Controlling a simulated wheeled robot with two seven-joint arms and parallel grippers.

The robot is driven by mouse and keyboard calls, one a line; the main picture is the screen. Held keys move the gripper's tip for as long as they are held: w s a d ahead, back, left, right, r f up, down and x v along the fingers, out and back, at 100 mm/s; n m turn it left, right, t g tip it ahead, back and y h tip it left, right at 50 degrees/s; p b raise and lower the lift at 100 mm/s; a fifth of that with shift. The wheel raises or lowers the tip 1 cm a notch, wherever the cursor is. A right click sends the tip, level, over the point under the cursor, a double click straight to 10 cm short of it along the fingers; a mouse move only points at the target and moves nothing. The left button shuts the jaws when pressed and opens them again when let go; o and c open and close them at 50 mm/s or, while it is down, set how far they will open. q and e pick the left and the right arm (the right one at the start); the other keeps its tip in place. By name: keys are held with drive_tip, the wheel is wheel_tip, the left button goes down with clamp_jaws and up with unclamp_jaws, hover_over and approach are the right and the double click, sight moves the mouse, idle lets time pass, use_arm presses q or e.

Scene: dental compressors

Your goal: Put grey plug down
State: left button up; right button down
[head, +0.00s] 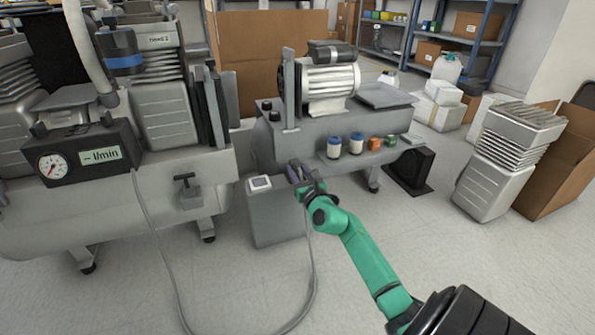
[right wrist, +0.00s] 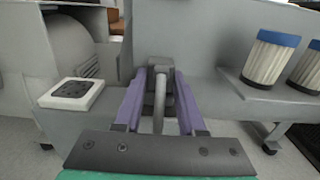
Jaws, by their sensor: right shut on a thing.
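My right gripper (head: 299,175) is over the top of a grey box (head: 275,217) in the head view. In the right wrist view its two purple fingers (right wrist: 160,88) are shut on the grey plug (right wrist: 160,68), with the grey cable running back between them. In the head view the fingers mostly hide the plug. I cannot tell whether the plug touches the box top. A white square socket-like plate with a dark face (head: 260,183) sits on the box, left of the gripper; it also shows in the right wrist view (right wrist: 72,93). My left gripper is not in view.
The cable (head: 314,265) loops over the floor towards the gauge box (head: 82,153) on the left compressor. Blue-capped filters (head: 334,147) stand on a ledge of the compressor (head: 318,115) behind, right of my gripper. A finned grey unit (head: 505,165) stands right.

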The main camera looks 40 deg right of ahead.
drive_tip(key=shift+f, duration=0.25)
drive_tip(key=c, duration=0.5)
unclamp_jaws()
drive_tip(key=shift+r, duration=0.25)
drive_tip(key=s+p, duration=0.1)
drive_tip(key=s+a+r+p, duration=0.1)
drive_tip(key=p, duration=0.1)
drive_tip(key=shift+s+r, duration=0.15)
drive_tip(key=shift+s, duration=0.25)
drive_tip(key=p, duration=0.3)
approach(297, 165)
drive_tip(key=v, duration=0.3)
drive_tip(key=shift+w+f, duration=0.15)
drive_tip(key=shift+f, duration=0.15)
